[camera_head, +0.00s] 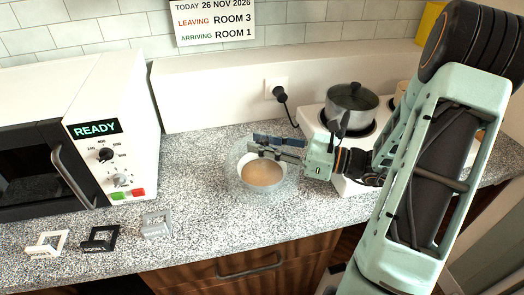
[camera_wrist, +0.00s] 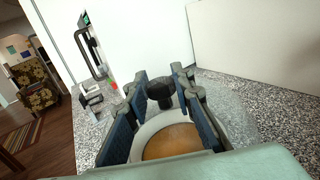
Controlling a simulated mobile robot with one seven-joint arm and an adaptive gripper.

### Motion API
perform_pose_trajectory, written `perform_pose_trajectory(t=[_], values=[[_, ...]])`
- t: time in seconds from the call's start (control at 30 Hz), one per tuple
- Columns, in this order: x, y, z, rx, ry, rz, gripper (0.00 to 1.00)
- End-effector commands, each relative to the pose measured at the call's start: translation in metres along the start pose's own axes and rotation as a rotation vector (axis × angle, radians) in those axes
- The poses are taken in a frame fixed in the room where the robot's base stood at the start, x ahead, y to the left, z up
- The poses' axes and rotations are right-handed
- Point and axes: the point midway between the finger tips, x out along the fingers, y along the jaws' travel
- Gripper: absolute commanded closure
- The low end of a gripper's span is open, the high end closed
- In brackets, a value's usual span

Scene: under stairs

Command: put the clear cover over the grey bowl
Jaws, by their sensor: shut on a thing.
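The grey bowl (camera_head: 240,174) stands on the speckled counter, light in colour, with an orange-brown content. In the wrist view its pale rim (camera_wrist: 149,133) shows below my fingers. The clear cover (camera_head: 290,183) is see-through and surrounds the bowl in the head view; its faint edge shows at the right in the wrist view (camera_wrist: 238,122). My gripper (camera_head: 257,146) is above the bowl, shut on the cover's black knob (camera_wrist: 160,92), which sits between the fingers in the wrist view. Whether the cover's lower edge touches the counter I cannot tell.
A white microwave (camera_head: 130,160) stands at the left. Several small square-framed items, including a black one (camera_head: 100,238), lie along the front left. A lidded pot (camera_head: 352,105) is on the hob at the right. A plug and cable (camera_head: 280,94) hang behind.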

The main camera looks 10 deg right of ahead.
Motion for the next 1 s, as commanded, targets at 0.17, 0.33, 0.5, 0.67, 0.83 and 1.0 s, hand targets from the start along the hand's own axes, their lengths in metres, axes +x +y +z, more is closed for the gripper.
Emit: perform_pose_trajectory(t=[0.17,0.33,0.5,0.67,0.83,1.0], values=[[0.000,0.000,-0.021,0.002,-0.001,0.001,1.00],[0.000,0.000,-0.023,-0.001,0.000,0.001,1.00],[0.000,0.000,-0.025,0.000,0.000,0.000,1.00],[0.000,0.000,-0.030,0.000,0.000,0.000,1.00],[0.000,0.000,-0.034,0.000,0.001,0.000,0.77],[0.000,0.000,-0.033,0.000,0.001,0.000,0.60]])
